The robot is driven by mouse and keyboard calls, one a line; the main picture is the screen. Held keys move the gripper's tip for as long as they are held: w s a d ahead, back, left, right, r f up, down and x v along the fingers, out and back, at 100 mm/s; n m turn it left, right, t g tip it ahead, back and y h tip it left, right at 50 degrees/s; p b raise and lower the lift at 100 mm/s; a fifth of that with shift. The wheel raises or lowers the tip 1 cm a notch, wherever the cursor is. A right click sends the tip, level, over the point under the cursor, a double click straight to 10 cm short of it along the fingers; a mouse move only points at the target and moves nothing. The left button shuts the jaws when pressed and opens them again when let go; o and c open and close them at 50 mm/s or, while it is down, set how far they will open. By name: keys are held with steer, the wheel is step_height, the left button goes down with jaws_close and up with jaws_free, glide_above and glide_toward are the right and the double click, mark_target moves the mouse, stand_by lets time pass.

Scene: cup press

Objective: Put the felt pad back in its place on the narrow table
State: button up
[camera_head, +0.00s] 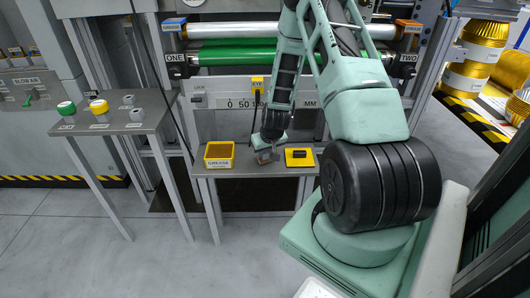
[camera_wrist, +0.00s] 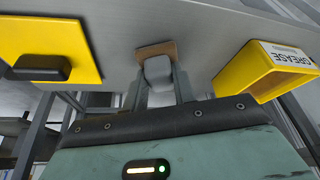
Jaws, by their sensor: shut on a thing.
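The felt pad, a grey block on a brown base, sits between my gripper's fingers. It shows in the wrist view (camera_wrist: 157,66), its brown base toward the table, and small in the head view (camera_head: 264,157). My gripper (camera_wrist: 160,88) is shut on the grey block; in the head view it points down over the narrow table (camera_head: 240,171). The pad is between the yellow grease bin and the yellow plate. I cannot tell whether its base touches the tabletop. Any mark for its place is not visible.
The yellow grease bin (camera_head: 219,154) stands left of the pad in the head view. The yellow plate with a black handle (camera_head: 299,157) lies to the right. A side stand with buttons (camera_head: 110,120) is farther left. Rollers (camera_head: 235,50) are behind the table.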

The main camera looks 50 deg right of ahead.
steer(key=shift+f, duration=0.2)
steer(key=o, duration=1)
steer(key=shift+r, duration=0.15)
